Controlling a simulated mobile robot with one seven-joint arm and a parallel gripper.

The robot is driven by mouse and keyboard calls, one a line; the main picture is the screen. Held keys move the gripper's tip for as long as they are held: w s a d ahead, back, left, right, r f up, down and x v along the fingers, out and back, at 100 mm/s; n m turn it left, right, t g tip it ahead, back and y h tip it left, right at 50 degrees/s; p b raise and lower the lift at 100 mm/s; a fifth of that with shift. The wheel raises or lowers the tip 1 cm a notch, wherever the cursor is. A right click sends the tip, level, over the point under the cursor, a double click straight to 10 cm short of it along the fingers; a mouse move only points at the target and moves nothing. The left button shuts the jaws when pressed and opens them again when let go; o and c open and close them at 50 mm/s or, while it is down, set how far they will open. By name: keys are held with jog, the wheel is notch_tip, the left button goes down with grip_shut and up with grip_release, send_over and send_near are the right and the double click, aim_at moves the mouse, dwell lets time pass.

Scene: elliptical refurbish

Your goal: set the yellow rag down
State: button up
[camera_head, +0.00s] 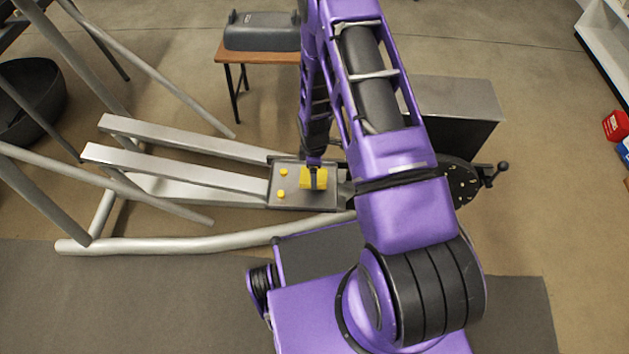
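The yellow rag (305,182) is a small yellow patch at the lower end of my arm, over the grey metal plate (290,204) of the elliptical machine. My gripper (315,180) points down at the rag, and a dark finger crosses in front of its middle. Yellow shows on both sides of that finger. I cannot tell whether the fingers are closed on the rag, or whether the rag touches the plate.
Two small yellow knobs (282,184) sit on the plate left of the rag. Long silver rails (185,155) run left from it. A wooden table (262,57) with a grey cover (262,32) stands behind. A grey box (455,105) is at right. Open floor lies beyond.

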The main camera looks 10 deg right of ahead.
jog(key=shift+f, duration=2)
jog(key=shift+f+b, duration=0.15)
jog(key=shift+b, duration=0.25)
jog(key=o, duration=1)
notch_tip(320, 180, up, 12)
jog(key=shift+r+p, duration=0.2)
jog(key=shift+p, duration=0.8)
